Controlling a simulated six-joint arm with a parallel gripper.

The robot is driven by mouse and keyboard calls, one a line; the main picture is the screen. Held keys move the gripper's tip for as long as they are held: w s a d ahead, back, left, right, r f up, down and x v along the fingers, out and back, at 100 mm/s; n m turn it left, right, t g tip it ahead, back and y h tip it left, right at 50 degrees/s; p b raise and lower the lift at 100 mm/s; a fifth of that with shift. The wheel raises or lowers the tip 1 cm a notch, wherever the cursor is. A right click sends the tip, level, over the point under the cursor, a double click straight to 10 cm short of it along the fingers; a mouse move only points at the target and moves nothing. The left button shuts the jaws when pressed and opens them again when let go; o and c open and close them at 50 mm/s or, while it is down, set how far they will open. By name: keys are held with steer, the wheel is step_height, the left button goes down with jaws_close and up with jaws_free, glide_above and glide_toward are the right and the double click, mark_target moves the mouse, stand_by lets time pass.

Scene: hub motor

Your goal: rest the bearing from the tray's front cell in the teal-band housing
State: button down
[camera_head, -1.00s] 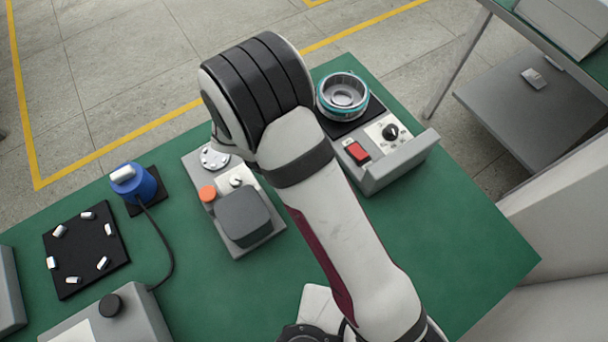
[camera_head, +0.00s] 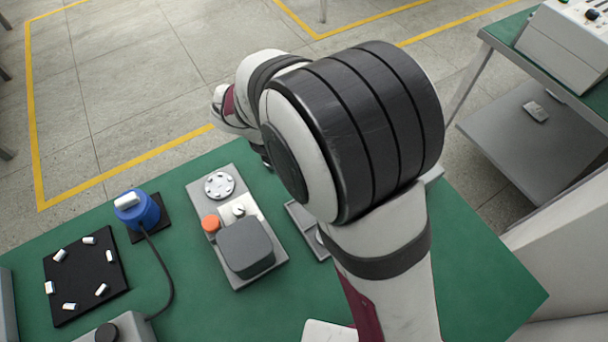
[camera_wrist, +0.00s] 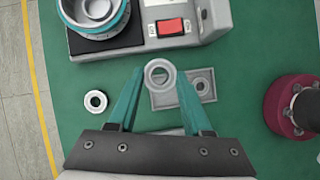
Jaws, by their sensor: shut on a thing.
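My gripper (camera_wrist: 160,77) has teal fingers and is shut on a pale metal ring bearing (camera_wrist: 150,74), held above the grey tray (camera_wrist: 158,101) in the wrist view. The teal-band housing (camera_wrist: 124,18) is at the upper left of the wrist view, apart from the held bearing. In the head view my arm hides the gripper and the housing; a corner of the tray (camera_head: 303,221) shows.
A loose ring (camera_wrist: 95,93) lies on the green table left of my gripper. The housing's fixture has a red switch (camera_wrist: 170,27). A maroon round object (camera_wrist: 285,118) stands at the right. The grey unit with an orange button (camera_head: 211,223) and a blue motor (camera_head: 141,213) stand left of my arm.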

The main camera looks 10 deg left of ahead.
steer(key=w+d+n+t+y, duration=0.1)
steer(key=w+n, duration=0.2)
steer(key=w, duration=0.3)
steer(key=w+d+f+n+t+y, duration=0.1)
steer(key=w+d+n, duration=0.1)
steer(key=w, duration=0.4)
steer(key=w+d+f+n+y, duration=0.1)
steer(key=w+d+n+y, duration=0.1)
steer(key=w+n, duration=0.3)
steer(key=shift+w+d+t, duration=0.1)
steer(key=shift+w+t, duration=0.3)
steer(key=shift+f, duration=0.5)
steer(key=shift+f, duration=0.1)
steer(key=shift+f, duration=0.8)
steer(key=shift+f, duration=0.65)
steer(key=shift+f, duration=0.15)
steer(key=shift+f, duration=0.3)
